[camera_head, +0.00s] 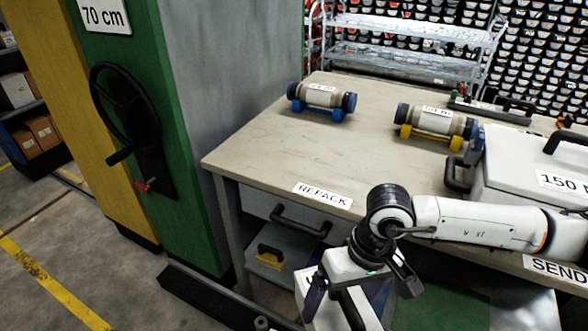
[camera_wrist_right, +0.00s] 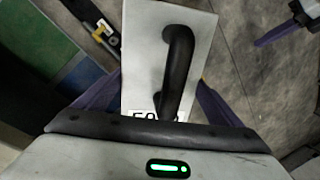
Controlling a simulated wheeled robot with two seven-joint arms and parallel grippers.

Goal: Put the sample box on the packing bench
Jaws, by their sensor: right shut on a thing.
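The sample box is pale grey with a black handle and a partly hidden label; it fills the middle of the right wrist view (camera_wrist_right: 145,50). My right gripper (camera_head: 352,292) is shut on it in front of the bench, low at the bottom of the head view. The exact contact is hidden by the hand. The box shows only in part below the hand (camera_head: 312,312). The packing bench (camera_head: 260,150) has a beige top and a label reading REPACK on its front edge. The box is outside the bench's front edge.
Two core liners on blue (camera_head: 320,96) and yellow (camera_head: 435,122) cradles stand on the bench. A larger grey case (camera_head: 530,170) occupies its right side. The left front of the top is clear. A green and grey column (camera_head: 215,90) stands left of the bench.

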